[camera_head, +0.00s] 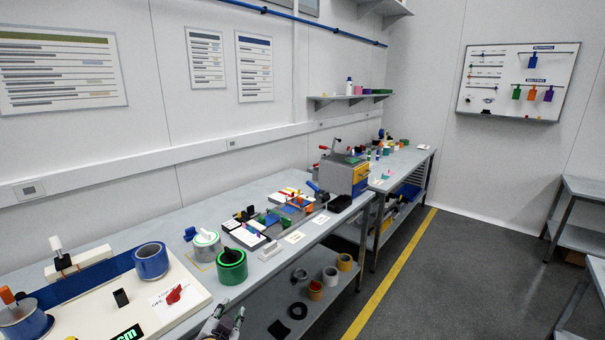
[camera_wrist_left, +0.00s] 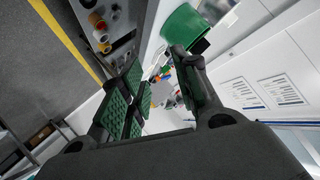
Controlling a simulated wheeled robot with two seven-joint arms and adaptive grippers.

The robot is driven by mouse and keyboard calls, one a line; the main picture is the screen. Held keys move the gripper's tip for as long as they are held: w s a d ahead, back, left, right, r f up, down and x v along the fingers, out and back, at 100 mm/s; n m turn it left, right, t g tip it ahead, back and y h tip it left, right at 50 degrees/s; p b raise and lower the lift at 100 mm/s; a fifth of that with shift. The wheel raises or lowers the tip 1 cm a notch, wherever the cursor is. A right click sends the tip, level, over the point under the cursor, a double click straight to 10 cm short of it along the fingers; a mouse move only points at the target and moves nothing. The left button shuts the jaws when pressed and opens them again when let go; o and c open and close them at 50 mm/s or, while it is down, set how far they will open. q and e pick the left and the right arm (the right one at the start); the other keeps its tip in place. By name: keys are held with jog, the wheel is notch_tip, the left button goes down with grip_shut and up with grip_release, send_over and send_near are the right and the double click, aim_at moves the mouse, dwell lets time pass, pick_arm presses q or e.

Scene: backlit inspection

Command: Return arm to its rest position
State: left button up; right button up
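My left gripper (camera_head: 231,313) shows at the bottom edge of the head view, in front of the workbench (camera_head: 262,268) edge. Only its fingertips and a bit of its body are in that view; the rest of the arm is cut off. In the left wrist view my left gripper (camera_wrist_left: 158,62) has its two green-padded fingers spread apart with nothing held between them. A green tape roll (camera_head: 231,279) stands on the bench just behind and above the gripper in the head view. A green round thing, probably this roll, shows beyond one finger in the wrist view (camera_wrist_left: 182,27). My right gripper is in neither view.
A cream board (camera_head: 190,293) with a blue tape roll (camera_head: 151,262) and a red knob (camera_head: 174,294) lies left of the gripper. Rolls stand on the lower shelf (camera_head: 262,323). A grey-blue machine (camera_head: 347,176) stands farther back. The floor (camera_head: 450,270) to the right is clear.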

pick_arm(q)
jog(key=s+a+f+n+g, duration=0.2)
jog(key=s+f+g, duration=0.35)
jog(key=s, duration=0.55)
jog(key=s+a+f+n+g, duration=0.15)
jog(key=s+f+g, duration=0.35)
jog(key=s, duration=0.7)
notch_tip(320, 180, down, 35)
jog(key=s, duration=0.2)
jog(key=s+a+f+g, duration=0.1)
jog(key=s+a+f, duration=0.1)
jog(key=s+f, duration=0.7)
jog(key=s+a+f, duration=0.3)
jog(key=s+f, duration=0.6)
jog(key=s, duration=0.3)
jog(key=shift+s+a+f+g, duration=0.25)
jog(key=shift+s+f+g, duration=0.05)
jog(key=shift+f+g, duration=0.1)
